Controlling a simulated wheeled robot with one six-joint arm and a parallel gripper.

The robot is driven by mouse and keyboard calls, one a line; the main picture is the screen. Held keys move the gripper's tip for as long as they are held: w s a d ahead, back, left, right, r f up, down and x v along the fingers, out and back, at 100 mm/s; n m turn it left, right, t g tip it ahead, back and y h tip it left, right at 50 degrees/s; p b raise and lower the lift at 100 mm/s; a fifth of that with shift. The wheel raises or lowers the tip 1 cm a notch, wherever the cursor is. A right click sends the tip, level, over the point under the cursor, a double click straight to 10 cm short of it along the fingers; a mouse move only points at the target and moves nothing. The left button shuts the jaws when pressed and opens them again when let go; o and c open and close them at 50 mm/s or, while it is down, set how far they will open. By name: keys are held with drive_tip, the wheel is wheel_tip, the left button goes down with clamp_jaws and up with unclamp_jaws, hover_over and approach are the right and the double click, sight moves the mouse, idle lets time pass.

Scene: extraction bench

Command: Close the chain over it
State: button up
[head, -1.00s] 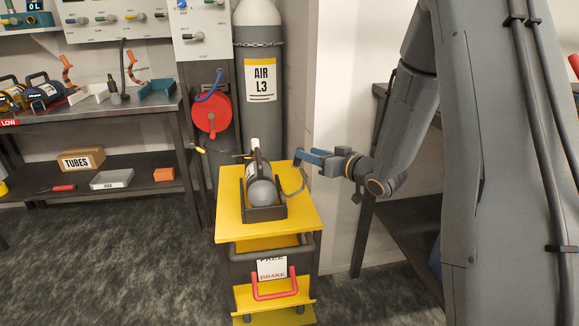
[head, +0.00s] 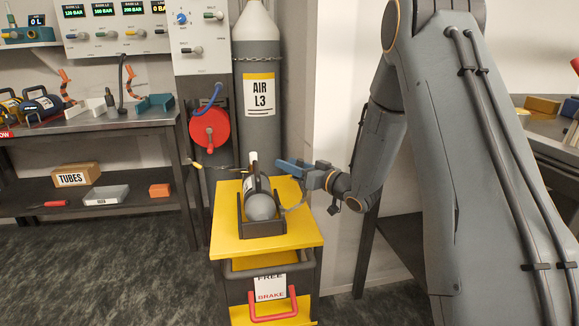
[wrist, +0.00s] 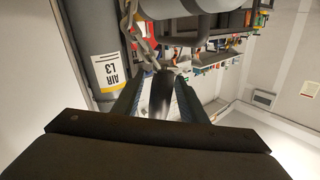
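A short grey cylinder (head: 262,206) with a dark handle and white neck lies in a dark cradle (head: 266,229) on the yellow-topped cart (head: 302,234). My gripper (head: 280,167), with blue fingers, is above the cart's right edge, just right of the cylinder. In the wrist view the chain (wrist: 146,40) runs up from a dark end piece (wrist: 160,95) between my fingers (wrist: 160,88). The fingers appear shut on that piece. The contact itself is partly hidden.
A tall grey AIR L3 cylinder (head: 258,130), with its own chain, stands behind the cart. A red reel (head: 210,130) is to its left. A bench (head: 100,124) with gear is at left. A white wall (head: 335,100) and another bench are at right.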

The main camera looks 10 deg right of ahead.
drive_tip(key=shift+w+a, duration=0.15)
drive_tip(key=shift+w, duration=0.05)
drive_tip(key=shift+c, duration=0.3)
clamp_jaws()
